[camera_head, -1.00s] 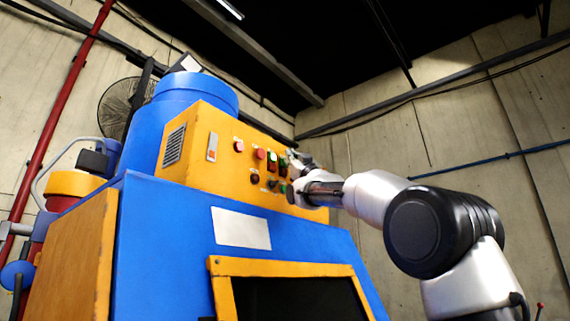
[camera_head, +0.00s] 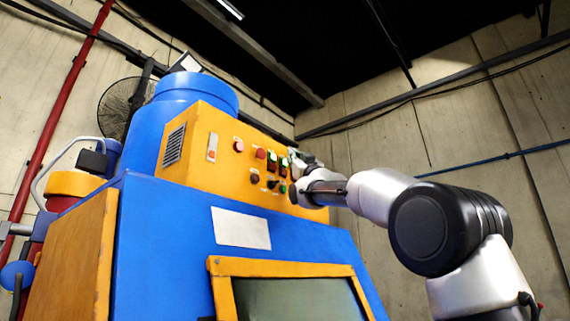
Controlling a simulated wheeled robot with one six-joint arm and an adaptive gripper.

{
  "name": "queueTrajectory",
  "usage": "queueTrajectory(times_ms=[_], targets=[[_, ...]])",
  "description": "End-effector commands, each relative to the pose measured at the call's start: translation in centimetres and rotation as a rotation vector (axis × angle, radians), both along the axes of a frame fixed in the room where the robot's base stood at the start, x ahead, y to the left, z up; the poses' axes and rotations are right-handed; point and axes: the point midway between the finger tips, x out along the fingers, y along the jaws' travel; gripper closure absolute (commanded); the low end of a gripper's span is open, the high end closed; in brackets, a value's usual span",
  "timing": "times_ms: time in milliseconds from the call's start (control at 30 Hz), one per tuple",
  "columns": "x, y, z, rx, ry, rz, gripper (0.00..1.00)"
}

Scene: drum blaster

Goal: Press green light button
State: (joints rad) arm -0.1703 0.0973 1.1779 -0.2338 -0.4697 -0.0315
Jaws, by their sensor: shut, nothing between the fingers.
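The yellow control panel (camera_head: 208,140) on the blue machine carries several buttons and switches. A small green button (camera_head: 283,188) shows in its lower row, just left of my gripper. Green and red rocker-like switches (camera_head: 272,161) sit above it. My gripper (camera_head: 292,157) is shut and empty, in front of the panel's right part. I cannot tell whether its tips touch the panel. My wrist hides the panel's right end. The window (camera_head: 300,300) in the machine's front is lit pale grey-green.
The blue machine body (camera_head: 170,240) fills the lower left, with a yellow window frame (camera_head: 222,266) and a white label (camera_head: 240,228). A red pipe (camera_head: 62,105) and a fan (camera_head: 119,108) stand behind at left. Free room lies right of the machine.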

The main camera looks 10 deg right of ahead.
Motion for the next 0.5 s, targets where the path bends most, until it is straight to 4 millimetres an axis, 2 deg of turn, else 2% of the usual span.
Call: queueTrajectory(times_ms=[367, 500], targets=[[-0.33, -0.26, -0.02, -0.001, 0.000, -0.001, 1.00], [-1.06, -0.81, 0.06, -0.001, -0.001, -0.003, 1.00]])
